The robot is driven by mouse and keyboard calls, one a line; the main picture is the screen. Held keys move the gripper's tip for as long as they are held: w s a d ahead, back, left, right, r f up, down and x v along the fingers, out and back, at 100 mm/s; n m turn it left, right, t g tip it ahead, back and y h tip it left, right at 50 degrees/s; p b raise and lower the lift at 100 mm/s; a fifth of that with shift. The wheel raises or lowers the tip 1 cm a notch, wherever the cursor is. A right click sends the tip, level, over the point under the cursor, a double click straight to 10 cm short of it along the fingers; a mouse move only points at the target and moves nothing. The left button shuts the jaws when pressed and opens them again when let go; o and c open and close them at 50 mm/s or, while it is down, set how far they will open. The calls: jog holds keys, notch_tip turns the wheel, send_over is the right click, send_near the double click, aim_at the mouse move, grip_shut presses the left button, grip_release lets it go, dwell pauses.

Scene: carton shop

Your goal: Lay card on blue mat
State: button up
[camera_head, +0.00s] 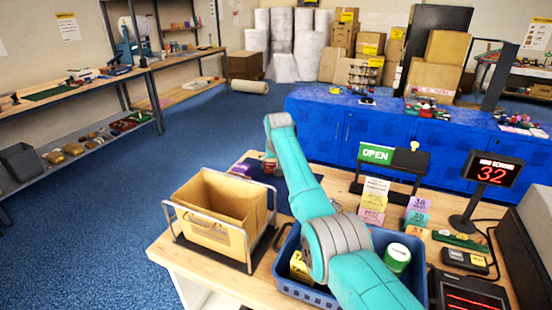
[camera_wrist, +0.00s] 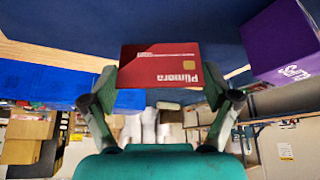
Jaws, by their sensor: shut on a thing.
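My gripper (camera_wrist: 160,88) is shut on a red card (camera_wrist: 160,66) with white lettering and a gold chip, held by its two side edges. The card's printed face is towards the wrist camera, with its lettering upside down. The dark blue mat (camera_wrist: 175,22) fills the top of the wrist view beyond the card; I cannot tell whether the card touches it. In the head view the mat (camera_head: 281,187) lies on the wooden counter, partly behind my arm, and the gripper and card are mostly hidden there.
A purple box (camera_wrist: 283,42) stands close to the right of the card in the wrist view. On the counter are a carton in a wire rack (camera_head: 212,213), a blue basket (camera_head: 284,270) under my arm, an OPEN sign (camera_head: 376,154) and a number display (camera_head: 494,171).

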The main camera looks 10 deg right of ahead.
jog(key=shift+f, duration=0.3)
jog(key=o, duration=0.5)
jog(key=shift+r, duration=0.1)
jog(key=v, duration=1.2)
jog(key=shift+a, duration=0.1)
